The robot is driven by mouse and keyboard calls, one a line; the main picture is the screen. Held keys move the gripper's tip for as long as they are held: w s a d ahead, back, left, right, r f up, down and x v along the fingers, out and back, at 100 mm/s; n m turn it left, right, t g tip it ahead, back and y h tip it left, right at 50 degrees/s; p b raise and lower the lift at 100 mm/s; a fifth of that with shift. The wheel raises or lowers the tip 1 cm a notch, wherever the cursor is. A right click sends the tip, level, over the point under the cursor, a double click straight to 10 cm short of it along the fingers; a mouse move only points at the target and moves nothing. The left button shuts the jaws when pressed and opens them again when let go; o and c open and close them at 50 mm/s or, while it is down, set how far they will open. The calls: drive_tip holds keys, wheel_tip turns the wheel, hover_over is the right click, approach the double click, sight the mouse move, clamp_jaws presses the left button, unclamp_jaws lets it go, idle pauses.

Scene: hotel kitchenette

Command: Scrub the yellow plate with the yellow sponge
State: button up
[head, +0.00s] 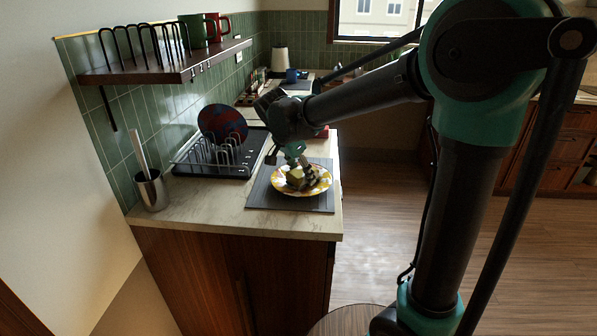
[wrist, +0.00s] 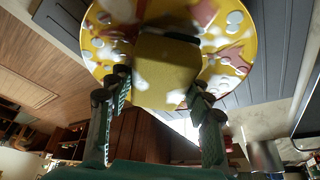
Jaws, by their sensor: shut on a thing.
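The yellow plate (head: 316,187), patterned with white and reddish patches, lies on a dark grey mat (head: 262,196) on the counter. It also fills the top of the wrist view (wrist: 110,50). My gripper (head: 304,175) is over the plate, shut on the yellow sponge (head: 295,174). In the wrist view the sponge (wrist: 165,70) sits between the two fingers, in front of the plate's middle. The sponge is at or just above the plate's surface; I cannot tell whether they touch. The sponge hides part of the plate.
A dish rack (head: 215,158) with a dark blue and red plate (head: 222,123) stands behind on the left. A metal utensil cup (head: 152,190) stands at the left counter end. A wall shelf (head: 170,70) holds a rack and mugs above.

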drive_tip(key=shift+r, duration=4.25)
drive_tip(key=shift+w, duration=0.1)
drive_tip(key=shift+w+a+r, duration=0.15)
drive_tip(key=shift+a+r, duration=0.05)
drive_tip(key=shift+r, duration=0.15)
drive_tip(key=shift+d, duration=0.1)
drive_tip(key=shift+f, duration=4.1)
drive_tip(key=shift+f, duration=0.65)
